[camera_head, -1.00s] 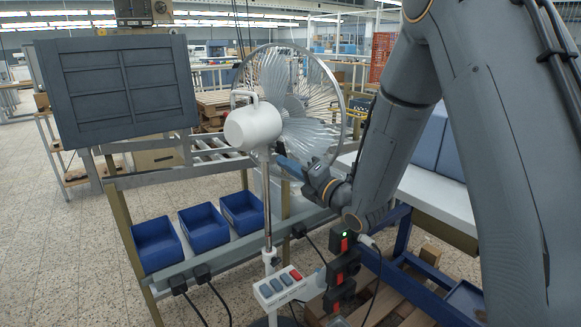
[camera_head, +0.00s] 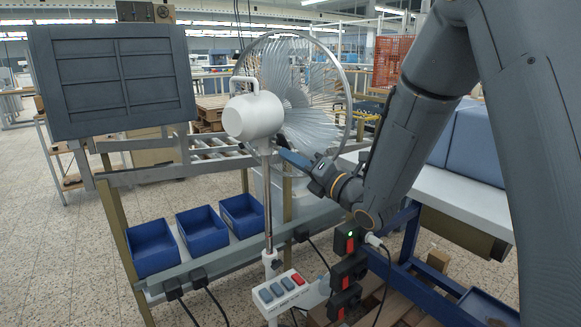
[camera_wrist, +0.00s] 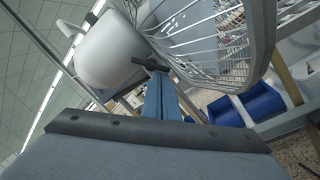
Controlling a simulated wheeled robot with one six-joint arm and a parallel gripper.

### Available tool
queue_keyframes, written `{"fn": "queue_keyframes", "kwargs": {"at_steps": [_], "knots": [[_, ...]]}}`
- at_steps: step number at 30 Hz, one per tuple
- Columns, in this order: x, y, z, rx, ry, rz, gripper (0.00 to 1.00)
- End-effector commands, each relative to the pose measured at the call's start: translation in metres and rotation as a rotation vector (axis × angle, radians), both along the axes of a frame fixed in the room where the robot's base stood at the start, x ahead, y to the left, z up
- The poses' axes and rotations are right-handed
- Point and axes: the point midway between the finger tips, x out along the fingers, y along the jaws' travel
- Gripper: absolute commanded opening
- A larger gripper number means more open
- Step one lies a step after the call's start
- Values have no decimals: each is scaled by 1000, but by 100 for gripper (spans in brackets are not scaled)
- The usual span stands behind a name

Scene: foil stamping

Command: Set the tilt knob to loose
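The fan has a white motor housing (camera_head: 254,116) with a handle on top and a round wire cage (camera_head: 345,90), on a chrome pole (camera_head: 267,205). My gripper (camera_head: 284,152) reaches in from the right, its blue fingers by the fan's neck just below the housing. In the wrist view my gripper (camera_wrist: 160,85) has its fingers close together, under the housing (camera_wrist: 102,50). A dark piece (camera_wrist: 143,62), possibly the tilt knob, lies at the fingertips. I cannot tell whether the fingers hold it, or how the knob is set.
A button panel (camera_head: 281,291) sits low on the fan stand, with black and red sockets (camera_head: 346,270) to its right. Blue bins (camera_head: 152,247) line a shelf at left below a dark panelled board (camera_head: 110,80). A blue-framed bench stands at right. Cables hang below the shelf.

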Motion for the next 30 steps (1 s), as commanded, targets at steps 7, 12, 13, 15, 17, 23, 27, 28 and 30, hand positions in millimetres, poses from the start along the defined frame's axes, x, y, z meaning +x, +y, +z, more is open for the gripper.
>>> {"fn": "queue_keyframes", "kwargs": {"at_steps": [7,12,13,15,17,23,27,28,30], "knots": [[5,-3,-2,-60,-107,-3,0],[6,-4,-1,-85,-149,-3,0],[6,-4,0,-89,-153,-2,0],[6,-4,0,-95,-162,-2,0],[6,-4,0,-98,-167,-2,0],[6,-4,1,-102,-172,-3,0],[6,-4,1,-102,-172,-3,0],[6,-4,1,-102,-172,-3,0],[6,-4,1,-101,-172,-2,0]]}}
